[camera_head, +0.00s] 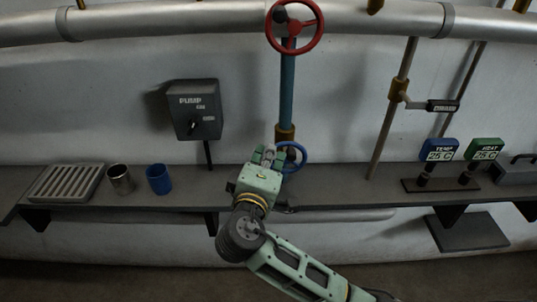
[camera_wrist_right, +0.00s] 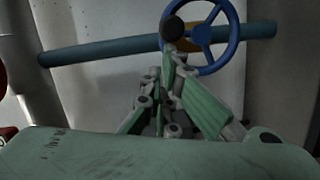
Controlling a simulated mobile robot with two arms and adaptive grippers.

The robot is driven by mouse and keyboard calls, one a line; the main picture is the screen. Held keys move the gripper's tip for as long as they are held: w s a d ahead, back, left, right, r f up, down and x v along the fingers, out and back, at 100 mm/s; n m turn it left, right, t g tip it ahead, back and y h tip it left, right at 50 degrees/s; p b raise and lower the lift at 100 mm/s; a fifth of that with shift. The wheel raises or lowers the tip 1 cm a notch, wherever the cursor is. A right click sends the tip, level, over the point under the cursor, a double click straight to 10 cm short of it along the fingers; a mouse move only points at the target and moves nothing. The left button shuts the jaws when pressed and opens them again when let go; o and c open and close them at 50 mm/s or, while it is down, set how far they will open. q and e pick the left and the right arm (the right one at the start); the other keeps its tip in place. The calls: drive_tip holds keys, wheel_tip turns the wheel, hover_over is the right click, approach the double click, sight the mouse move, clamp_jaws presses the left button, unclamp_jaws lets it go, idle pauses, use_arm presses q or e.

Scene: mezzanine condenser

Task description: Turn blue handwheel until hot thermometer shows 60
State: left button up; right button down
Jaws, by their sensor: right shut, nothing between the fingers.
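The blue handwheel (camera_head: 291,157) sits low on the vertical blue pipe, just above the shelf. In the right wrist view the blue handwheel (camera_wrist_right: 201,35) shows with its spokes and a dark knob (camera_wrist_right: 173,28) on its rim. My right gripper (camera_head: 264,152) is at the wheel's left side. In the right wrist view my right gripper (camera_wrist_right: 170,62) is shut with nothing between its fingers, the tips close to the knob; I cannot tell whether they touch. Two displays, a blue one marked TEMP (camera_head: 438,150) and a green one marked HEAT (camera_head: 484,149), both seem to read 25 C. My left gripper is not in view.
A red handwheel (camera_head: 295,27) is on the upper pipe. A PUMP switch box (camera_head: 195,109) hangs on the wall. A slatted rack (camera_head: 66,183), metal cup (camera_head: 120,179) and blue cup (camera_head: 159,179) stand on the shelf (camera_head: 360,192) at left. A thin pipe (camera_head: 391,120) rises right of the wheel.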

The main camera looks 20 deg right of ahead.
sight(291, 149)
drive_tip(key=shift+s+d+r+m, duration=0.1)
drive_tip(key=shift+d+r+m, duration=0.2)
drive_tip(key=shift+m, duration=0.3)
drive_tip(key=d+m, duration=0.1)
drive_tip(key=m, duration=0.1)
drive_tip(key=s+d+m+y, duration=0.1)
drive_tip(key=d+r+m+y, duration=0.1)
drive_tip(key=d+m, duration=0.1)
drive_tip(key=shift+s+d+m+g+p, duration=0.1)
drive_tip(key=shift+s+m+g+p, duration=0.05)
drive_tip(key=shift+m+g+p, duration=0.15)
drive_tip(key=shift+s+d+f+m+y+p, duration=0.15)
drive_tip(key=shift+d+m+y, duration=0.1)
drive_tip(key=shift+d+m, duration=0.35)
drive_tip(key=shift+s+d+f+m+y+p, duration=0.15)
drive_tip(key=shift+d+m+y, duration=0.2)
drive_tip(key=shift+m, duration=0.35)
drive_tip(key=shift+d, duration=0.1)
